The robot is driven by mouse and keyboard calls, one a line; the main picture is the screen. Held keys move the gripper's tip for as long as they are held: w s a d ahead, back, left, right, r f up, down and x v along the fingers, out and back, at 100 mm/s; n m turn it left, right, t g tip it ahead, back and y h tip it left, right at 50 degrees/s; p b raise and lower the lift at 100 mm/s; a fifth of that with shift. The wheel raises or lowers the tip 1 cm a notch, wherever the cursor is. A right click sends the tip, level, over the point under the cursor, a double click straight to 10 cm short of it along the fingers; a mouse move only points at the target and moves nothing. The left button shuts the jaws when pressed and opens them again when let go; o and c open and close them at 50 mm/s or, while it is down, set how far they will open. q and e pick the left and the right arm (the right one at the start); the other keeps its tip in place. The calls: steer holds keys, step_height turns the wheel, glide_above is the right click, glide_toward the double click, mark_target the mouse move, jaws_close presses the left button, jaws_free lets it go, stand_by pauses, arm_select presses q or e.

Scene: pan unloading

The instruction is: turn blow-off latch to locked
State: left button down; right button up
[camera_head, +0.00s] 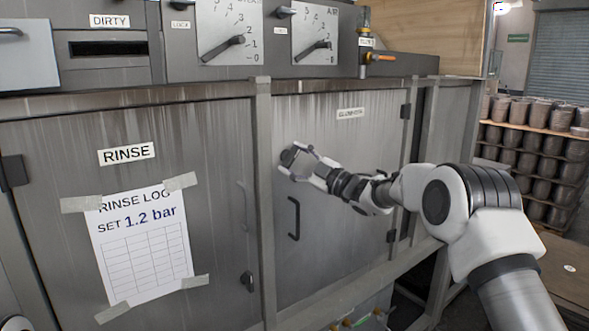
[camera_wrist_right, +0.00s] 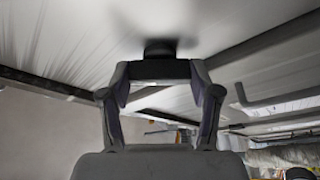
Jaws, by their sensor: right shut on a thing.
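The blow-off door (camera_head: 330,150) is a grey metal panel right of the rinse door, with a small label that is hard to read. Its latch (camera_head: 287,156) is a dark knob near the door's upper left edge. My right gripper (camera_head: 303,163) reaches in from the right and is shut on the latch. In the right wrist view the dark latch (camera_wrist_right: 160,48) sits between the two fingertips, against the door. The fingers hide much of it, so I cannot tell its turned position.
A dark pull handle (camera_head: 294,218) is below the latch. The rinse door (camera_head: 215,140) at left carries a taped rinse log (camera_head: 140,245) reading "SET 1.2 bar" and its own latch (camera_head: 247,281). Dials (camera_head: 228,30) sit above. Shelves of stacked pots (camera_head: 535,140) stand at right.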

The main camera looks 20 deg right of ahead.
steer(key=n+g, duration=0.1)
steer(key=n, duration=0.3)
steer(key=shift+r+g, duration=0.15)
steer(key=shift+g, duration=0.25)
steer(key=n+g, duration=0.1)
steer(key=n, duration=0.3)
steer(key=shift+n+g, duration=0.3)
steer(key=shift+g, duration=0.1)
steer(key=o, duration=1.1)
steer(key=shift+a, duration=0.1)
steer(key=shift+o, duration=0.2)
steer(key=shift+h, duration=0.3)
steer(key=v, duration=1.2)
